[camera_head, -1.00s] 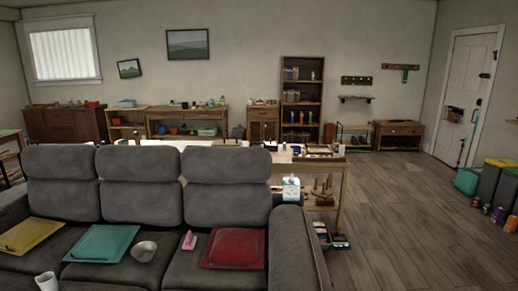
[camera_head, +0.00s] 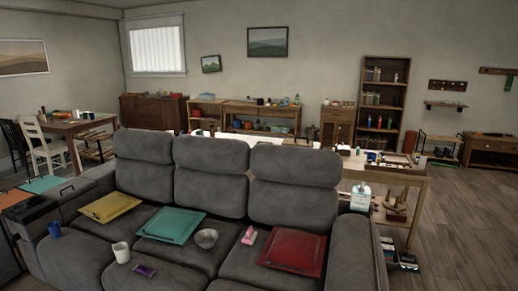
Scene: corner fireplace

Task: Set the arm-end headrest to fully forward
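A dark grey three-seat sofa (camera_head: 208,244) faces me, with its back to the far room. It has three upper headrest cushions: a left one (camera_head: 144,145), a middle one (camera_head: 211,156) and a right one (camera_head: 296,164) beside the right armrest (camera_head: 357,250). All three stand roughly upright above the backrests. I cannot tell their exact tilt from here. Neither of my grippers is in view.
A wooden table (camera_head: 421,185) stands behind. The floor at right (camera_head: 465,225) is clear.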

